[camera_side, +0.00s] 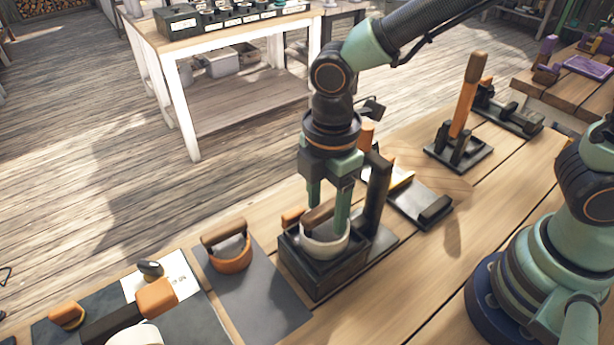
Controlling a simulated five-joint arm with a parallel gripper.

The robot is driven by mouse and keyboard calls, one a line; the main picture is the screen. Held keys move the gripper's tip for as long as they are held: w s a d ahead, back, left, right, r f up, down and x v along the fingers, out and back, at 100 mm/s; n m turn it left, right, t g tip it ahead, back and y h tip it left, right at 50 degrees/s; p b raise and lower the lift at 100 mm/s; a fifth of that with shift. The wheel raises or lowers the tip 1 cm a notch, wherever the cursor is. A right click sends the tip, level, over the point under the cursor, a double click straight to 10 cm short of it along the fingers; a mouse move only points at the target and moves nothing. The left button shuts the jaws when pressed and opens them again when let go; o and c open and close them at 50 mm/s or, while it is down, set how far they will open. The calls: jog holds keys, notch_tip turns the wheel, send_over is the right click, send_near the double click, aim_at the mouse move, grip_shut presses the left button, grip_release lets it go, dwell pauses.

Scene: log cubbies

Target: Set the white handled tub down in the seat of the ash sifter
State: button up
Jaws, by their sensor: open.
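The white handled tub (325,245) has a brown handle across its top. It sits in the top of a dark square box-like stand, which I take for the ash sifter (322,277). My gripper (328,222) points straight down over the tub. Its green fingers are apart, one on each side of the handle. I cannot tell whether either finger touches the handle. The bottom of the tub is hidden by the stand's walls.
A dark post (378,190) rises right behind the stand. An orange handled tub (231,250) stands on a dark mat to the left. A tool with an upright orange handle (465,95) stands farther back. Bare wood lies right of the stand.

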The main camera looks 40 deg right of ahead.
notch_tip(320, 180, up, 12)
dwell(0.5)
jog(key=w+d+m+t, duration=0.1)
jog(key=d+m+t, duration=0.4)
jog(key=d+m, duration=1.3)
jog(key=d, duration=0.2)
jog(key=shift+d+t, duration=0.3)
